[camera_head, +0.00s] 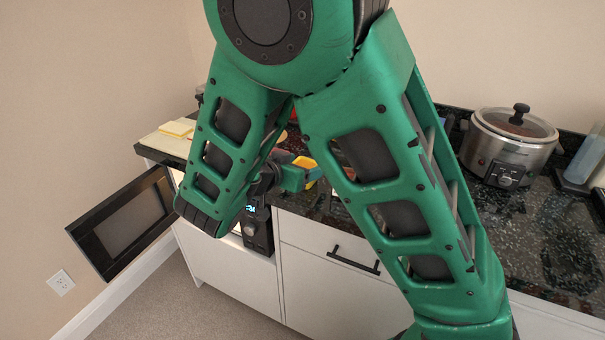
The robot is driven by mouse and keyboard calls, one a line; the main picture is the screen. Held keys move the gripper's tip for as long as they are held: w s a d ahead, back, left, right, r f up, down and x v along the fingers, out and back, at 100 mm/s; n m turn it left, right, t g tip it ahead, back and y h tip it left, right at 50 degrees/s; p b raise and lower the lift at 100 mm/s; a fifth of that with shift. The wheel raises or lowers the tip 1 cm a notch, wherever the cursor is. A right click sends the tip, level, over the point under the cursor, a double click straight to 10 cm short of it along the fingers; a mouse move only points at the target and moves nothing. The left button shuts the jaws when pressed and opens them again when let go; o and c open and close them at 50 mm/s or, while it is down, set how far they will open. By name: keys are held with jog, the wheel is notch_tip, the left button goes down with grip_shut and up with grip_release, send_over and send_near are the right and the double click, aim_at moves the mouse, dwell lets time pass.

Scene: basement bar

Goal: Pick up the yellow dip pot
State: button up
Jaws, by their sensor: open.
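A small yellow thing, which looks like the yellow dip pot (305,162), shows on the dark counter just beyond my gripper. My gripper (309,175) is small in the head view, low over the counter near its front edge, and open. Its fingers are close to the yellow thing and partly cover it. I cannot tell whether they touch it or are around it. My green arm hides much of the counter around it.
A pale board (160,142) with a flat yellow item (176,128) lies at the counter's left end. A steel slow cooker (509,145) stands at the right. Below, an open black appliance door (122,222) sticks out left. The speckled counter (545,225) is clear at right front.

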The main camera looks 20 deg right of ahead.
jog(key=shift+w+d+f, duration=0.1)
jog(key=shift+d, duration=0.1)
jog(key=c, duration=1.3)
